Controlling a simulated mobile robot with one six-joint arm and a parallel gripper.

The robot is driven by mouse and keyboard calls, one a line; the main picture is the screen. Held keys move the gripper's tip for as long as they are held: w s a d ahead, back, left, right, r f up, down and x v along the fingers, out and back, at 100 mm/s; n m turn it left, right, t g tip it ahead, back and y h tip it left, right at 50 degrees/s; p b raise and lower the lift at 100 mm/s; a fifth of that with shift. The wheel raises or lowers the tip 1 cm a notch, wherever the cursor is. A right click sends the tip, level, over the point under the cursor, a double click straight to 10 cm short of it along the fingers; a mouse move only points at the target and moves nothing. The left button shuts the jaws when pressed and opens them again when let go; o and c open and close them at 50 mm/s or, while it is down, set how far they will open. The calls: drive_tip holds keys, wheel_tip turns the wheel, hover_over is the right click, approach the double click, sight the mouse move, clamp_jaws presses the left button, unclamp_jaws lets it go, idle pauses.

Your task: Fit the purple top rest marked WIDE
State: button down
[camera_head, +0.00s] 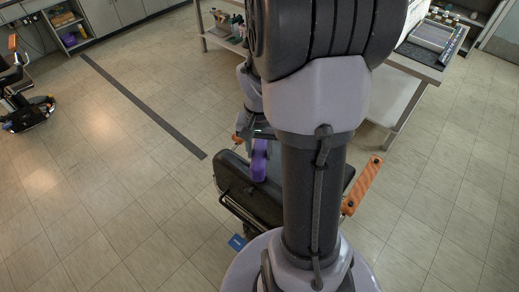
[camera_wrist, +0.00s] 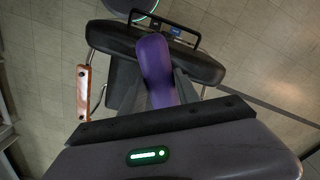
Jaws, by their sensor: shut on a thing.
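The purple top rest (camera_wrist: 155,62) is a long rounded pad between the two dark fingers of my gripper (camera_wrist: 154,88) in the wrist view. My gripper is shut on it. In the head view the purple rest (camera_head: 259,162) shows just left of my arm, in front of or over a black-padded chair (camera_head: 236,180). The black padding (camera_wrist: 112,38) spreads behind the rest on both sides in the wrist view. I cannot tell whether the rest touches the chair. No WIDE mark is readable. My arm hides much of the chair in the head view.
An orange armrest (camera_head: 362,186) sticks out at the chair's right. A blue piece (camera_head: 237,242) is low at its front. A bench (camera_head: 400,95) stands behind, and another chair (camera_head: 22,95) is at far left.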

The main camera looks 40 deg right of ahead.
drive_tip(key=shift+f+b, duration=0.8)
drive_tip(key=shift+f, duration=0.15)
drive_tip(key=shift+c, duration=1.6)
unclamp_jaws()
drive_tip(key=shift+r, duration=0.1)
drive_tip(key=shift+r+p, duration=2.6)
drive_tip(key=shift+r, duration=0.4)
wheel_tip(320, 180, up, 17)
drive_tip(key=p, duration=0.5)
drive_tip(key=shift+r, duration=0.2)
